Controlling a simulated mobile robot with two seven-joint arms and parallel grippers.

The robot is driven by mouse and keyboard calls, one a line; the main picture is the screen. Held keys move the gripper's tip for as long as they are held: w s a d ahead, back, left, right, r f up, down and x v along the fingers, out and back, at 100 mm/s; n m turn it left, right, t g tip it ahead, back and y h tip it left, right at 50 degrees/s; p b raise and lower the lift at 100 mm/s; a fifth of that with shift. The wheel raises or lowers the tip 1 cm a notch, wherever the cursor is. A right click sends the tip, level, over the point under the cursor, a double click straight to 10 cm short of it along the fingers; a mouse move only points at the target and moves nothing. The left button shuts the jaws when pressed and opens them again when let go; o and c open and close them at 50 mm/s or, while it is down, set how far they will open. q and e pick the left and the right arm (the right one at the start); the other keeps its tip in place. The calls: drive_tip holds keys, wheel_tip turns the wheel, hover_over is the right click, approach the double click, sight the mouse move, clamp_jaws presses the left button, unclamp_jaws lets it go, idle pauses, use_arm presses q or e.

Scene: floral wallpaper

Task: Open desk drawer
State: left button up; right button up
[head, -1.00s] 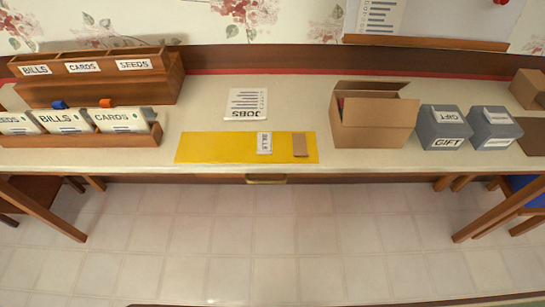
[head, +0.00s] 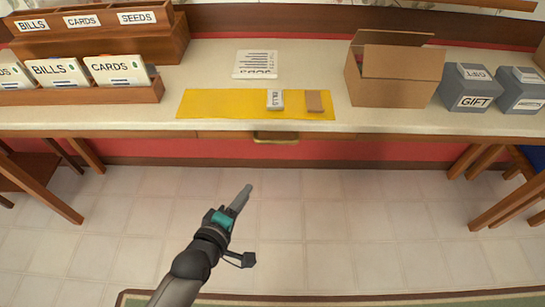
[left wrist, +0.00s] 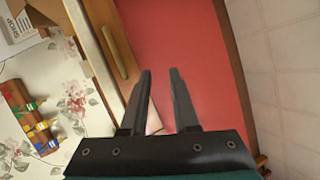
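The desk (head: 210,78) runs across the head view. Its drawer has a brass handle (head: 275,138) on the front edge below the yellow mat, and the drawer looks closed. My left gripper (head: 247,190) is in front of and below the handle, apart from it. In the left wrist view its two fingers (left wrist: 160,75) are spread with nothing between them. The handle shows there too (left wrist: 115,52), up and left of the fingertips. My right gripper is in neither view.
On the desk are a yellow mat (head: 225,104), a cardboard box (head: 400,78), grey gift boxes (head: 468,88) and wooden card holders (head: 100,92). Chairs (head: 25,172) stand at the sides. The floor before the drawer is clear.

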use_arm(q)
drive_tip(key=n+t+h+b, duration=0.1)
drive_tip(key=n+t, duration=0.1)
approach(275, 142)
drive_tip(key=shift+f+b+x, duration=0.2)
drive_tip(key=shift+b+x, duration=2.95)
drive_tip(key=shift+x, duration=2.1)
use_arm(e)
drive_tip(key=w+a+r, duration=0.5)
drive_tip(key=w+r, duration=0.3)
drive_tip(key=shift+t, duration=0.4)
use_arm(q)
drive_tip(key=shift+a, duration=0.1)
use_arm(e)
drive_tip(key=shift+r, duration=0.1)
use_arm(q)
clamp_jaws()
